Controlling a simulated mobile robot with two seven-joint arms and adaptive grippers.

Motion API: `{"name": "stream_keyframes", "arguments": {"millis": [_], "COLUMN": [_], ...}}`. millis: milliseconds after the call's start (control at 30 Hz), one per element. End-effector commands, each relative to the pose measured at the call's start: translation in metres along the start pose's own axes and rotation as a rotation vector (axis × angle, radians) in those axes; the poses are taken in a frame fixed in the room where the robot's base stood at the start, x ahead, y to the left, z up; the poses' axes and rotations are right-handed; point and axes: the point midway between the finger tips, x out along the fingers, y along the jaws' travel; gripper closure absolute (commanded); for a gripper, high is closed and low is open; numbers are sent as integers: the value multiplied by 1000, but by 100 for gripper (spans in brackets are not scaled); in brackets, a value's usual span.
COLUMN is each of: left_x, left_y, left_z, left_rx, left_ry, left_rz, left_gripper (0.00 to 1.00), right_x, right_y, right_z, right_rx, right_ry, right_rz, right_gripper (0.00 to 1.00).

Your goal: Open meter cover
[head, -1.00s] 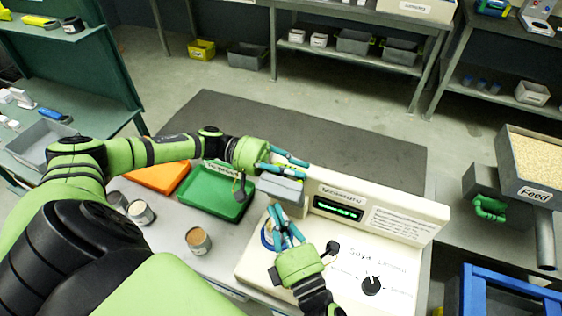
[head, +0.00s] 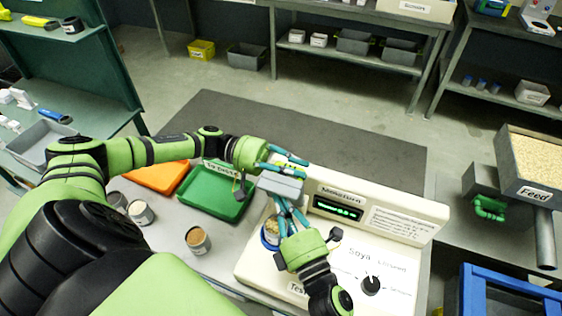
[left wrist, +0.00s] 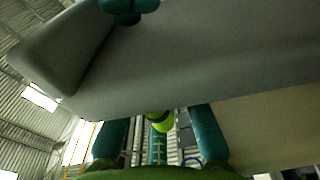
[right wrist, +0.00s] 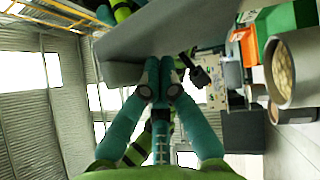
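The white moisture meter (head: 390,262) stands on the table with a lit green display. Its grey cover (head: 281,187) is raised at the meter's left end, above a blue-rimmed cup of grain (head: 270,233). My left gripper (head: 298,158) is at the cover's far side, fingers apart with nothing seen between them; the grey cover fills much of the left wrist view (left wrist: 200,65). My right gripper (head: 283,200) is below the cover's near side. In the right wrist view its fingers are nearly together, tips at the grey cover (right wrist: 150,35); whether they pinch its edge is unclear.
A green tray (head: 215,190) and an orange tray (head: 158,177) lie left of the meter. Open cans of material (head: 197,240) stand in front of them. A feed hopper (head: 530,165) stands at the right.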

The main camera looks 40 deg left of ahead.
Motion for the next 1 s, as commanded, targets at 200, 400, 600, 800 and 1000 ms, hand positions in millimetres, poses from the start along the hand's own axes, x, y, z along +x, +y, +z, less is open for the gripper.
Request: {"name": "stream_keyframes", "arguments": {"millis": [200, 400, 600, 800, 1000], "left_x": [1, -4, -38, -82, -110], "left_y": [-6, -5, -5, -5, -3], "left_z": [6, 6, 5, 4, 3], "left_rx": [-8, -9, -9, -8, -5], "left_ry": [-13, -16, -9, -3, -1], "left_rz": [-9, -7, -14, -17, -14], "left_gripper": [63, 63, 63, 63, 63], "right_x": [1, 2, 2, 2, 1], "right_y": [1, 1, 1, 2, 2], "right_z": [5, 6, 7, 6, 4], "right_rx": [-2, -3, -3, -3, -3], "right_ry": [-10, -12, -14, -12, -8], "right_rz": [1, -1, 0, 2, 2], "right_gripper": [100, 100, 100, 100, 100]}}
